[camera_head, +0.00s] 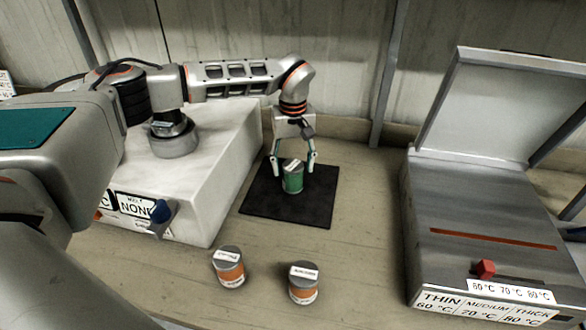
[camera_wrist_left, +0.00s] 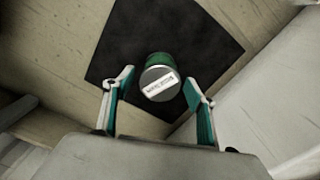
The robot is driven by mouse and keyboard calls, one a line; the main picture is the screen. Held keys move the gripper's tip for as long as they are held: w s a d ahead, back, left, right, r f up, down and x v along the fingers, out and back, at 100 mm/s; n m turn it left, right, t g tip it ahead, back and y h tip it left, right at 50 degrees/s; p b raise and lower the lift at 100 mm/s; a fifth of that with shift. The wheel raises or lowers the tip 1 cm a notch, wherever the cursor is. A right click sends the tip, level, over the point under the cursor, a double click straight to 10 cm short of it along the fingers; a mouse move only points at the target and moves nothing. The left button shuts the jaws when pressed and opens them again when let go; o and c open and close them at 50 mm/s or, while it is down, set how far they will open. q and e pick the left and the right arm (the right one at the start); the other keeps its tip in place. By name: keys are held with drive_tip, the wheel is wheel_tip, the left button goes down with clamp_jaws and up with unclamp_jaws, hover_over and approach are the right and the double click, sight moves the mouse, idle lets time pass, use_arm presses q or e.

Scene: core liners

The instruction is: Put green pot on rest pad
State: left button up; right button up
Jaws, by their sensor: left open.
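The green pot (camera_head: 293,180) is a small can with a grey lid and a white label. It stands upright on the black rest pad (camera_head: 318,205), which lies flat on the bench. My left gripper (camera_head: 293,164) is open above and around the pot, one finger on each side with gaps between. In the left wrist view the pot (camera_wrist_left: 158,78) sits between the spread fingers of the left gripper (camera_wrist_left: 160,95), with the dark pad (camera_wrist_left: 205,35) behind it. My right gripper is not in view.
Two orange-banded pots, one at left (camera_head: 230,268) and one at right (camera_head: 303,284), stand near the front. A white box (camera_head: 215,165) is left of the pad. A grey open-lidded heater (camera_head: 480,215) with a red slider knob stands at right. Bench between is clear.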

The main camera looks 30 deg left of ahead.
use_arm(q)
wheel_tip(320, 180, up, 11)
drive_tip(key=shift+f, duration=0.15)
idle(0.6)
